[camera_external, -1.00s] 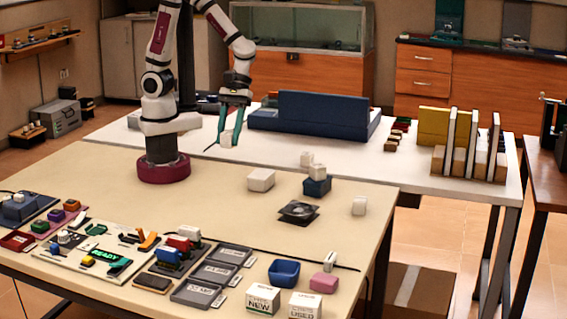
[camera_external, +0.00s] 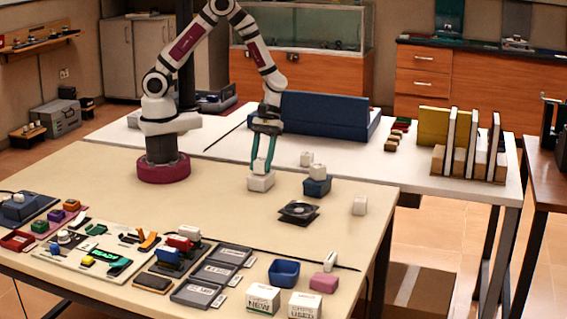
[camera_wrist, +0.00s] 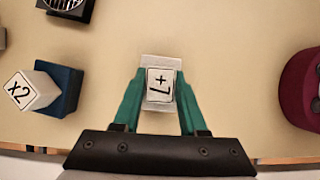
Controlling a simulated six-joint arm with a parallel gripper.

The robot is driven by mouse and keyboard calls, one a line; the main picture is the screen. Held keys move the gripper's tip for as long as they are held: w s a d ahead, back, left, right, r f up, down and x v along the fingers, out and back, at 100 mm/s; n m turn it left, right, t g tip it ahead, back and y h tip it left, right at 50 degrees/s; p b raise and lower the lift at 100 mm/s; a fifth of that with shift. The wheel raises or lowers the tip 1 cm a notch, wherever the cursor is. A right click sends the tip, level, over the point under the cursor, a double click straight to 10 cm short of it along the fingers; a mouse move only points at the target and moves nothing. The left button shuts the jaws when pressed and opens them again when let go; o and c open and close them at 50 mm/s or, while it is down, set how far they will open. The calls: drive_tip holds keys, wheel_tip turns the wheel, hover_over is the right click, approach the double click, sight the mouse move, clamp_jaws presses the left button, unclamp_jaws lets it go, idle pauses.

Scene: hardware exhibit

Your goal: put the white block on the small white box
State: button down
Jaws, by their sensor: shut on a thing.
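My gripper (camera_external: 261,168) has green fingers and is shut on the white block (camera_external: 259,170). In the wrist view the block (camera_wrist: 161,86) shows a dark printed mark on its top, between the two fingertips (camera_wrist: 160,98). The small white box (camera_external: 261,184) is directly under the block on the beige table. In the wrist view edges of the box (camera_wrist: 161,61) show beyond the block. The block looks upright and roughly centred over the box. I cannot tell whether it touches the box or hangs just above it.
To the right stands a dark blue box (camera_external: 317,187) with a white cube (camera_external: 317,171) on it. A black fan (camera_external: 298,211) lies in front. Other white cubes (camera_external: 359,206) stand nearby. Trays and parts fill the table's front left.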

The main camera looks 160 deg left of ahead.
drive_tip(key=shift+c, duration=2.2)
unclamp_jaws()
drive_tip(key=shift+f, duration=0.1)
drive_tip(key=v, duration=1.2)
drive_tip(key=w+d+r+m+g, duration=0.2)
drive_tip(key=d+m, duration=0.4)
drive_tip(key=d, duration=0.1)
drive_tip(key=w+d+r+m+g, duration=0.1)
drive_tip(key=d+r+m+g, duration=0.15)
drive_tip(key=d+m, duration=0.4)
drive_tip(key=s+d+r+m+y, duration=0.1)
drive_tip(key=s+d+m+y, duration=0.2)
drive_tip(key=m, duration=0.7)
drive_tip(key=s+d+r+m+y, duration=0.1)
drive_tip(key=s+d+m+y, duration=0.2)
drive_tip(key=d+m, duration=0.5)
drive_tip(key=shift+s+m, duration=0.75)
drive_tip(key=shift+m, duration=0.3)
